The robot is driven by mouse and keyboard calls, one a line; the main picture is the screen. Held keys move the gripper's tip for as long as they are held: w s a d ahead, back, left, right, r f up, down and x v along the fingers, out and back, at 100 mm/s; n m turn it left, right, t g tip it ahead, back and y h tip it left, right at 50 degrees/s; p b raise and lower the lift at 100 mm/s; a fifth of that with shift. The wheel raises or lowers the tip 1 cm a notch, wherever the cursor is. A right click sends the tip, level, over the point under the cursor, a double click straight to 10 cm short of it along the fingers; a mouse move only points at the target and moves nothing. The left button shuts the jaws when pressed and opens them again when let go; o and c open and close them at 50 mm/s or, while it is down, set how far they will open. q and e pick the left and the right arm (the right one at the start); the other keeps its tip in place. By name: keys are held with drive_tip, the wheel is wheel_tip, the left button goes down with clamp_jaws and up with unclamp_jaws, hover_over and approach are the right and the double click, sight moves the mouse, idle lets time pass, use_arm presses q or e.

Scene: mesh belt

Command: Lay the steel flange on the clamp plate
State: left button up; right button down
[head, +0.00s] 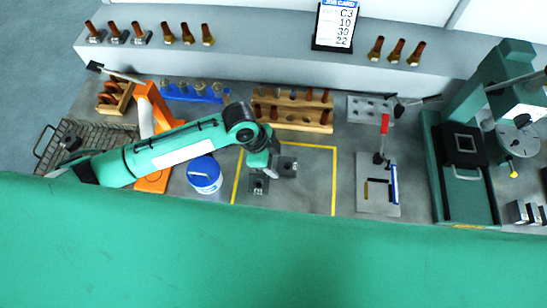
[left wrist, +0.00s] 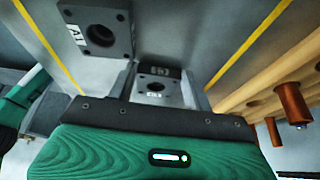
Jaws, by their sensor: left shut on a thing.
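My left gripper (head: 274,170) is inside the yellow-outlined area in the head view, pointing down. Its fingers are shut on a square grey steel flange (head: 289,167) with a round hole; the left wrist view shows this flange (left wrist: 158,88) between the fingers. I cannot tell whether it touches the table. A second square flange (head: 258,186), labelled A1 (left wrist: 97,30), lies apart from it, to the front left. The clamp plate (head: 366,206) is to the right of the outlined area, with a red-handled clamp (head: 384,125) at its back. My right gripper is not in view.
A blue-and-white tub (head: 204,175) stands left of the outline. A wooden rack (head: 292,113) with brown-handled pieces is behind it. A grey holed plate (head: 369,108) lies behind the clamp plate, and a green press (head: 450,150) stands to the right. The table inside the outline's right half is clear.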

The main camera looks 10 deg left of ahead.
use_arm(q)
drive_tip(key=shift+f, duration=0.1)
drive_tip(key=o, duration=1.2)
